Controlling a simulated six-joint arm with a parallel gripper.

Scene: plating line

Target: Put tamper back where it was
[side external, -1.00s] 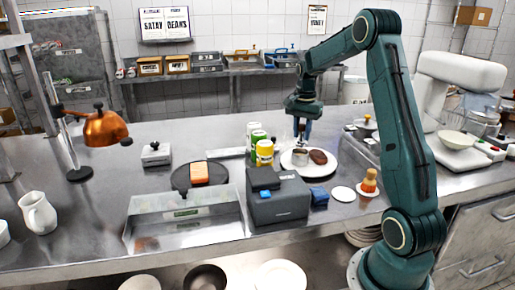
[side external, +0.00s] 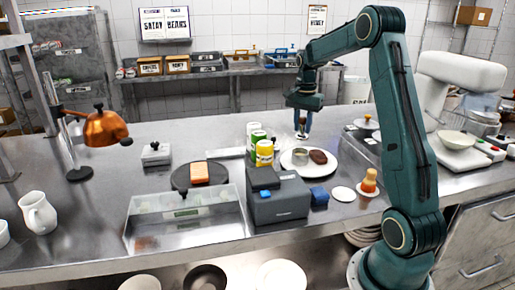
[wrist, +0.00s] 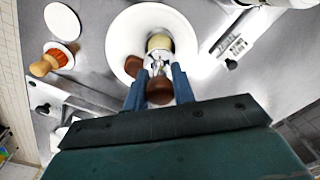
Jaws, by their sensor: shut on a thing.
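The tamper (side external: 301,124), with a brown knob handle, is between the blue fingers of my gripper (side external: 304,133). In the wrist view, its round brown knob (wrist: 160,91) sits between the two fingers of my gripper (wrist: 159,80), which is shut on it. Its lower part is mostly hidden there. In the side view the tamper hangs above the counter just behind the white plate (side external: 289,163). A metal ring (side external: 300,156) with pale filling stands on the plate, apart from the tamper. The ring also shows in the wrist view (wrist: 160,43).
A brown patty (side external: 318,156) lies beside the ring. Bottles (side external: 264,153) and a dark grey box (side external: 278,200) stand left and in front of the plate. A brush (side external: 369,180) sits to the right. The counter behind the plate looks mostly clear.

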